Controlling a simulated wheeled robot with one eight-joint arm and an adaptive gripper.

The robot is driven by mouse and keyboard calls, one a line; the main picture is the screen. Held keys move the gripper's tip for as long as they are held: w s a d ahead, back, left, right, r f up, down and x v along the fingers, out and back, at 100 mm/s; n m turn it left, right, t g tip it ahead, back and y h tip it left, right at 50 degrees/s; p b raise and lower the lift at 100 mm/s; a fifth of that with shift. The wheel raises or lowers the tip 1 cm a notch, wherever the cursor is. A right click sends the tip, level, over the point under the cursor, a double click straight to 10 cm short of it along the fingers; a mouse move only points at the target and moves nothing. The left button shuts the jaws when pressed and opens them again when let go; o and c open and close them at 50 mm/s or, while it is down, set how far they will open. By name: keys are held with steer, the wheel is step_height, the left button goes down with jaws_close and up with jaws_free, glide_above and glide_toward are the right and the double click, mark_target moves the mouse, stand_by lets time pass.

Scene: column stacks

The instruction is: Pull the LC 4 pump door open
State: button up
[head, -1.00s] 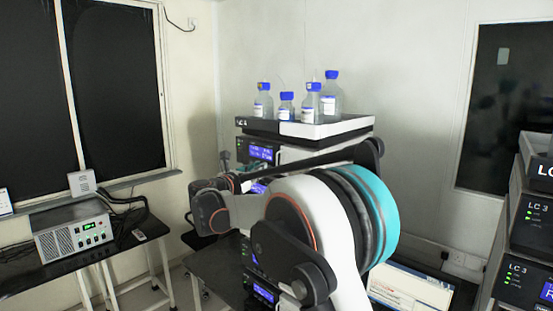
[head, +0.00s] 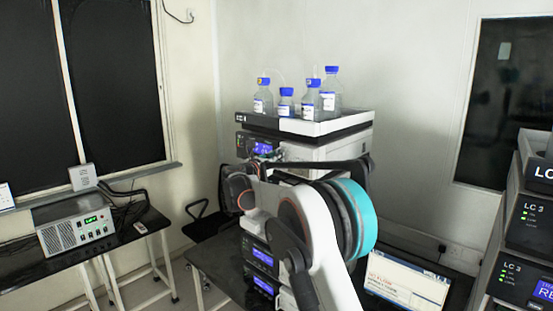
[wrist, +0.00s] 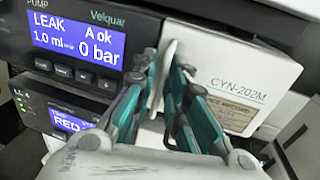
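The LC 4 stack (head: 330,152) stands in the middle of the head view, with lit blue displays down its front. In the wrist view the pump (wrist: 80,68) has a blue display reading LEAK, A ok, 1.0 ml, 0 bar. To its right is the white pump door (wrist: 235,75), marked CYN-202M, which looks closed. A thin pale upright handle (wrist: 169,50) stands out at its left edge. My gripper (wrist: 163,78) has its teal-and-black fingers on both sides of this handle and looks shut on it. My arm hides the gripper in the head view.
Blue-capped bottles (head: 312,97) stand in the tray on top of the stack. A laptop (head: 405,285) is at the lower right, and the LC 3 stack (head: 525,225) is at the right edge. A grey instrument (head: 75,232) sits on the left table.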

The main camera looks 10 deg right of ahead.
jaws_close()
steer(key=shift+s, duration=0.15)
